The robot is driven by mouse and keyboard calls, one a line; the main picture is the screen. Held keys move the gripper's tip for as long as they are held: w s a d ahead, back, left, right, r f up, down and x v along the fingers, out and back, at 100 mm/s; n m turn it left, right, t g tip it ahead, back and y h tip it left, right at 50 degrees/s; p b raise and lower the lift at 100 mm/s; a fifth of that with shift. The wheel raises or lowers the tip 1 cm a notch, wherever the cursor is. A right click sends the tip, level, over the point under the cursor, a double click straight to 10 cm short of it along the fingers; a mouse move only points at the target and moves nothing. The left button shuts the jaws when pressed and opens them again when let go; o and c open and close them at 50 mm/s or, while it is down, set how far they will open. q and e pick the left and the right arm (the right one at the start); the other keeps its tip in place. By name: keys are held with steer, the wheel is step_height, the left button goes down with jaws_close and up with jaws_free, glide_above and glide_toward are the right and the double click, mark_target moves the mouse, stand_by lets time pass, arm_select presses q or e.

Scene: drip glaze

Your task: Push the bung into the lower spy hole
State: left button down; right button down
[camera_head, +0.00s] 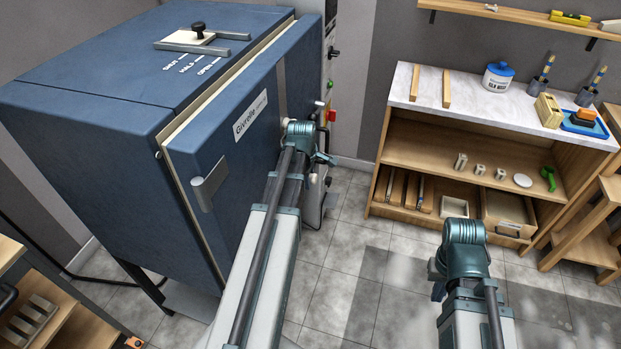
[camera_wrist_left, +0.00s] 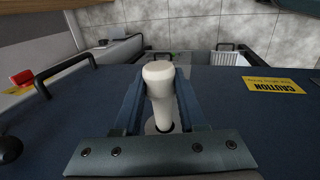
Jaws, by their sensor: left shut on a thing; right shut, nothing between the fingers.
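In the left wrist view, my left gripper (camera_wrist_left: 160,103) is shut on the white bung (camera_wrist_left: 159,72), with a finger on either side of it. The bung's wide end faces up in the picture. Its narrow end points down at a pale ring with a dark opening (camera_wrist_left: 151,127) in the blue kiln door (camera_wrist_left: 240,120). I cannot tell whether the tip is inside the opening.
The kiln door has a metal bracket (camera_head: 210,185) and a name plate (camera_head: 251,116). A wooden shelf unit (camera_head: 470,150) with jars, tools and small blocks stands at the right. Tiled floor (camera_head: 345,290) lies open between my arms. A yellow caution label (camera_wrist_left: 273,85) is on the blue surface.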

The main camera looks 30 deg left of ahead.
arm_select(q)
steer(key=shift+s+a, duration=0.2)
steer(key=shift+a, duration=0.6)
steer(key=shift+s+a, duration=0.15)
steer(key=shift+a, duration=0.6)
steer(key=shift+d, duration=0.2)
steer(key=shift+w+d, duration=0.2)
steer(key=shift+d, duration=0.55)
steer(key=shift+w+d, duration=0.2)
steer(key=shift+d, duration=0.55)
steer(key=shift+d, duration=0.15)
stand_by(0.6)
steer(key=shift+s+a, duration=0.25)
steer(key=shift+a, duration=0.65)
steer(key=shift+s+a, duration=0.25)
steer(key=shift+a, duration=0.6)
stand_by(0.3)
steer(key=shift+d, duration=0.15)
stand_by(0.4)
steer(key=shift+w+d, duration=0.2)
steer(key=shift+d, duration=0.55)
steer(key=shift+w+d, duration=0.2)
steer(key=shift+d, duration=0.55)
steer(key=shift+f, duration=0.1)
